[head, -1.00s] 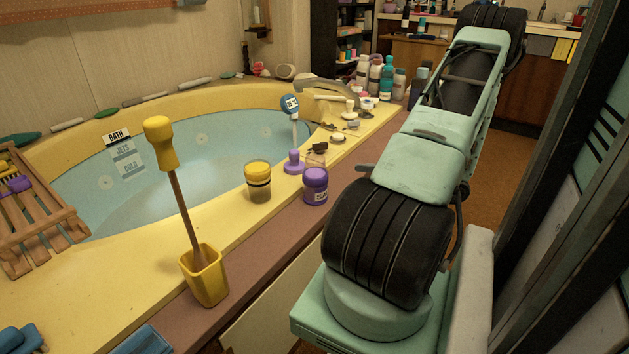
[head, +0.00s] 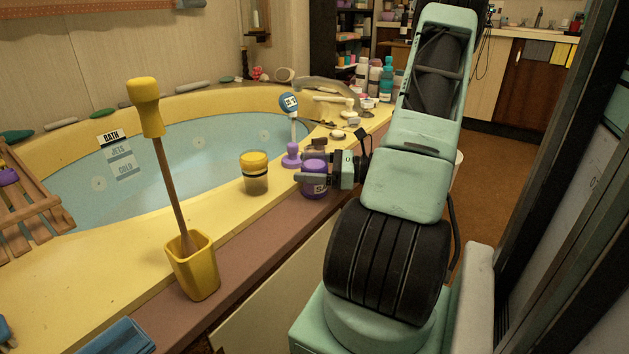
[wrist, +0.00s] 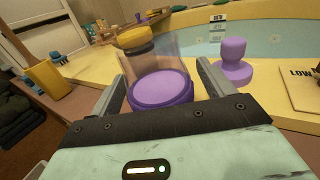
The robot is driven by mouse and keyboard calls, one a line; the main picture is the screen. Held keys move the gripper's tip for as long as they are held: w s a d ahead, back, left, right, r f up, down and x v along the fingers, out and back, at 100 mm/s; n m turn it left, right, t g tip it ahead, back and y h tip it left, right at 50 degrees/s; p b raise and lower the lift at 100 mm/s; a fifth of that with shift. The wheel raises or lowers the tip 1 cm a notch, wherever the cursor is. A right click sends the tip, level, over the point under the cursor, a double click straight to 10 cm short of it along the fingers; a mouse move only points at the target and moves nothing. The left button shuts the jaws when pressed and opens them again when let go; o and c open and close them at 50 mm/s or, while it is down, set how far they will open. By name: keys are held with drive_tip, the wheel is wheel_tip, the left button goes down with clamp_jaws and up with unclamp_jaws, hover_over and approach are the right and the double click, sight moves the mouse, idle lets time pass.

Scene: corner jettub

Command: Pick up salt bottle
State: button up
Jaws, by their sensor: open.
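The salt bottle (head: 315,188) is a purple jar with a partly readable label. It stands upright on the tub's outer ledge. In the wrist view it shows as a clear and purple jar (wrist: 162,90) between the fingers. My gripper (head: 322,172) is open, with one finger on each side of the jar; it also shows in the wrist view (wrist: 163,80). I cannot tell whether either finger touches the jar. The jar's far side is hidden in the head view.
A yellow-lidded jar (head: 255,173) and a purple stopper-shaped object (head: 291,156) stand close by. A yellow cup (head: 193,267) with a long-handled tool is nearer. The tub (head: 190,158) lies to the left. Several bottles (head: 374,80) crowd the far ledge.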

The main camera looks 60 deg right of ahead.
drive_tip(key=shift+w+a, duration=0.1)
drive_tip(key=shift+w, duration=0.05)
drive_tip(key=c, duration=1.3)
drive_tip(key=shift+r, duration=0.1)
